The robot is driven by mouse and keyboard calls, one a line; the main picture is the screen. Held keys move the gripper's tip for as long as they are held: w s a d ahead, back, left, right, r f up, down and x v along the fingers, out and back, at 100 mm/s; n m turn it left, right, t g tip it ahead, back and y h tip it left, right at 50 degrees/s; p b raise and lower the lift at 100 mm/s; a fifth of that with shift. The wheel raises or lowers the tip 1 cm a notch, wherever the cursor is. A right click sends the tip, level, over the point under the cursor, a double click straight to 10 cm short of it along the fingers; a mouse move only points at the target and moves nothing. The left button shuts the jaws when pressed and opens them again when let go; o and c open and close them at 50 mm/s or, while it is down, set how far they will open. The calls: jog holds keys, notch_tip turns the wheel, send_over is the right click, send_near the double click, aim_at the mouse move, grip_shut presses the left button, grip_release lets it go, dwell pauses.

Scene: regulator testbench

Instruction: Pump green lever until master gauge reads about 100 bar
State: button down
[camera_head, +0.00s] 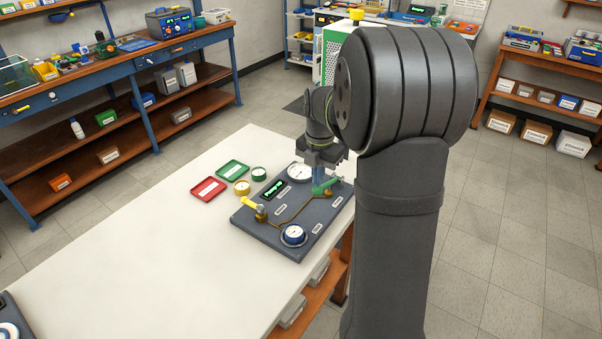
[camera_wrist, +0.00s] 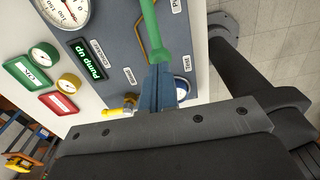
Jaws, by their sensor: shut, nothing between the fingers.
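The green lever (camera_head: 326,187) stands on the dark test panel (camera_head: 275,243) on the white table; it also shows at the top of the wrist view (camera_wrist: 152,32). My gripper (camera_head: 318,182) points down at the lever. Its blue-grey fingers (camera_wrist: 160,72) are shut and empty, with tips at the lever's near end; I cannot tell whether they touch. The large white gauge (camera_head: 299,172), likely the master gauge, shows partly in the wrist view (camera_wrist: 66,10); its reading is too small to tell. The display (camera_wrist: 88,58) reads "Pump up" in green.
A blue-rimmed gauge (camera_head: 293,234) and a yellow-handled valve (camera_head: 254,206) sit on the panel. A green tray (camera_head: 233,168), a red tray (camera_head: 208,189), a yellow gauge (camera_head: 242,187) and a green gauge (camera_head: 259,173) lie left of it. The table's near left is mostly clear.

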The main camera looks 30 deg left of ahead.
aim_at(317, 190)
jog(key=shift+f, duration=2.7)
dwell(1.3)
jog(key=shift+r, duration=2.9)
notch_tip(317, 190, up, 6)
jog(key=shift+f, duration=3.45)
